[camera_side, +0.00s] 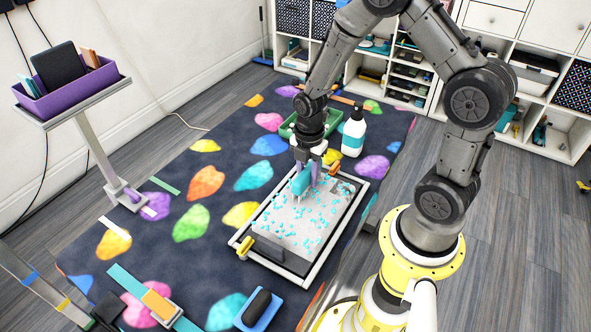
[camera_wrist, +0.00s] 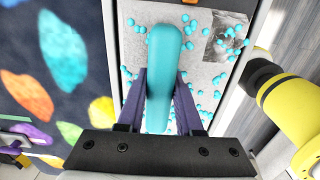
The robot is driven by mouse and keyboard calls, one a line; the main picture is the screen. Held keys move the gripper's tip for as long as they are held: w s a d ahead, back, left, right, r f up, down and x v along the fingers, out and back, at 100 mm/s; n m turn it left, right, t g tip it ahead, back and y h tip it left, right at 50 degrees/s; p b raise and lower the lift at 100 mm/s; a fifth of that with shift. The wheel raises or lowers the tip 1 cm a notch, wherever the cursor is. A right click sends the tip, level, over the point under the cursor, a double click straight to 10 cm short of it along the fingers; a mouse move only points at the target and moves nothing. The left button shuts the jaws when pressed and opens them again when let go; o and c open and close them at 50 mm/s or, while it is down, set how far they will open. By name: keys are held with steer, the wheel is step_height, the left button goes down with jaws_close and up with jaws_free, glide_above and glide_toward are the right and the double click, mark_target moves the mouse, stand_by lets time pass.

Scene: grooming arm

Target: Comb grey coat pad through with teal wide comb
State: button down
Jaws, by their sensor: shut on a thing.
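The grey coat pad (camera_side: 293,228) lies flat in a framed tray (camera_side: 312,275) on the rug, with many small teal bits scattered over it. It also shows in the wrist view (camera_wrist: 150,67). The teal wide comb (camera_wrist: 164,65) is between the purple fingers of my gripper (camera_wrist: 162,108), which is shut on it. In the side view the comb (camera_side: 300,184) is over the far part of the pad. Its teeth are hidden in the wrist view, and I cannot tell whether they touch the pad.
A white bottle with a teal label (camera_side: 354,133) stands just beyond the tray, beside a green bin (camera_side: 333,120). A purple caddy (camera_side: 80,92) sits on a stand at left. A blue block with a black top (camera_side: 258,309) lies near the front. The patterned rug (camera_side: 160,235) is mostly clear left of the tray.

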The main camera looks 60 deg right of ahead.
steer(key=shift+s+f, duration=0.1)
steer(key=shift+s, duration=1.4)
steer(key=shift+s, duration=4.1)
steer(key=w, duration=0.8)
steer(key=shift+w, duration=0.25)
steer(key=w, duration=0.8)
